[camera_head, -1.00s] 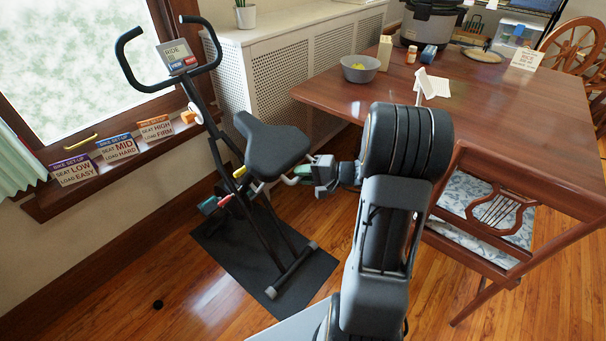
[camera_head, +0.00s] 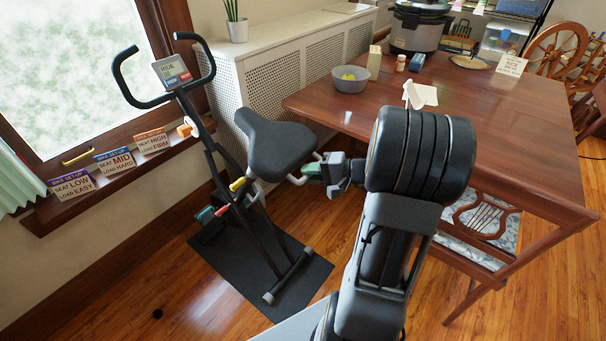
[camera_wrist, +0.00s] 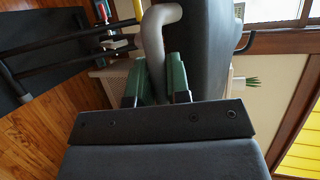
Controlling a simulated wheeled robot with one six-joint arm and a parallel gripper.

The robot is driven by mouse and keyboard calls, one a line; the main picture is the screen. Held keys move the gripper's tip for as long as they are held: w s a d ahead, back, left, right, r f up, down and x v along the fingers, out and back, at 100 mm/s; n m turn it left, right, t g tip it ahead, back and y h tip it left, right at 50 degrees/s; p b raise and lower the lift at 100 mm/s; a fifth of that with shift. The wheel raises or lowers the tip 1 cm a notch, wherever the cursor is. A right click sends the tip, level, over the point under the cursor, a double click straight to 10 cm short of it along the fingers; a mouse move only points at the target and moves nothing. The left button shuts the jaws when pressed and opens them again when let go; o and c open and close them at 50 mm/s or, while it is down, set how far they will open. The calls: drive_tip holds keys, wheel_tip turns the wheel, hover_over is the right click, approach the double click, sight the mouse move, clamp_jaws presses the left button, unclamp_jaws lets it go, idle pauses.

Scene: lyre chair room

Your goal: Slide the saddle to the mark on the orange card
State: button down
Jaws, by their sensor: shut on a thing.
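The exercise bike's dark saddle (camera_head: 275,142) sits on its post, right of the handlebar. A pale grey bent bar (camera_head: 298,180) comes out from under it on the right. My gripper (camera_head: 314,170) is shut on this bar. In the wrist view, the green fingers of my gripper (camera_wrist: 156,82) stand either side of the grey bar (camera_wrist: 155,35), with the saddle (camera_wrist: 202,45) to the right. The orange card (camera_head: 152,141) stands on the window sill and reads SEAT HIGH, LOAD FIRM. A yellow knob (camera_head: 237,184) is on the frame below the saddle. Any marks on the post are too small to read.
A blue MID card (camera_head: 115,160) and a purple LOW card (camera_head: 72,185) stand left of the orange card. The wooden table (camera_head: 470,125) and a chair with a lyre back (camera_head: 484,216) are at right. A radiator cover (camera_head: 265,75) is behind the bike, which stands on a black mat (camera_head: 245,285).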

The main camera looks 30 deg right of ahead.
drive_tip(key=shift+s+r, duration=0.1)
drive_tip(key=shift+r, duration=0.05)
drive_tip(key=c, duration=1.4)
unclamp_jaws()
drive_tip(key=p+v, duration=0.1)
drive_tip(key=v, duration=1.3)
wheel_tip(320, 180, down, 5)
drive_tip(key=s+m+g+h, duration=0.2)
drive_tip(key=m+g, duration=0.1)
drive_tip(key=s+a+r+n+g+h+p, duration=0.2)
drive_tip(key=a+r+g+h+p, duration=0.15)
drive_tip(key=a+g+p, duration=0.2)
drive_tip(key=w+a+r+n+t+h+p, duration=0.1)
drive_tip(key=a+r+n+h+p, duration=0.4)
drive_tip(key=a+r+n+p, duration=0.5)
drive_tip(key=a+r+t+p, duration=0.1)
drive_tip(key=a+r+p, duration=0.1)
drive_tip(key=a+r, duration=0.4)
wheel_tip(320, 180, up, 3)
drive_tip(key=shift+w+f+n+h, duration=0.1)
drive_tip(key=shift+w+n+h, duration=0.15)
drive_tip(key=shift+n+h, duration=0.15)
